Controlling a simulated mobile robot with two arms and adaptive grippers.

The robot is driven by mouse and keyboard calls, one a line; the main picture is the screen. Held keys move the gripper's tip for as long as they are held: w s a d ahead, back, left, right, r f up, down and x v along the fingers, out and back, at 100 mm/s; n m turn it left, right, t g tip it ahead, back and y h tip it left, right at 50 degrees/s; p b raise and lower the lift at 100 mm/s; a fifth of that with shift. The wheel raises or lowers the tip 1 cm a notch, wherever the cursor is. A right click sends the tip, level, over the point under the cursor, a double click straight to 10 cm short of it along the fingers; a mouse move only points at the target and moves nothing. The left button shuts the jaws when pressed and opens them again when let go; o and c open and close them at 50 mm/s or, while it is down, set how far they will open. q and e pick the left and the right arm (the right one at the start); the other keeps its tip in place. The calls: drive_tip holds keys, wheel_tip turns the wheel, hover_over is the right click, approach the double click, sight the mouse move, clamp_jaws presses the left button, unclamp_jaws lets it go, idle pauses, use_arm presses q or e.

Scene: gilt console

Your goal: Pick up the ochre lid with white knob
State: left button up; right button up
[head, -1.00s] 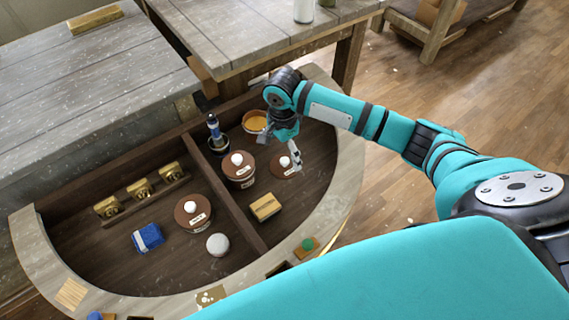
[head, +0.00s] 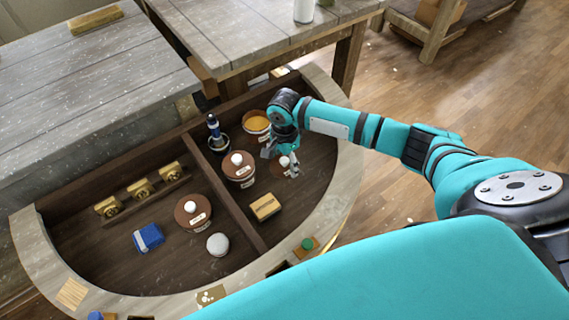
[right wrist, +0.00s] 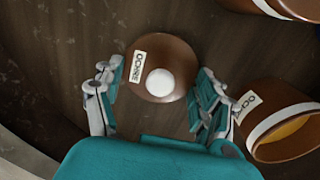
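The ochre lid (right wrist: 185,52) is a brown disc with a round white knob (right wrist: 160,83) and a white label, seen in the right wrist view. In the head view the lid (head: 278,168) lies on the dark console floor in the right compartment, partly covered by my gripper. My right gripper (right wrist: 157,78) is open, with one finger on each side of the lid; it also shows in the head view (head: 281,163). I cannot tell whether the fingers touch the lid. My left gripper is not in view.
An open jar with orange-yellow contents (head: 256,123) stands behind the lid. A lidded brown jar (head: 238,168) stands to its left, near the divider (head: 236,205). A yellow block (head: 265,206) lies in front. The curved console rim (head: 347,180) bounds the right side.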

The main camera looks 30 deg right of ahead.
drive_tip(key=shift+s+f, duration=0.1)
drive_tip(key=c, duration=1.4)
clamp_jaws()
drive_tip(key=shift+s, duration=0.1)
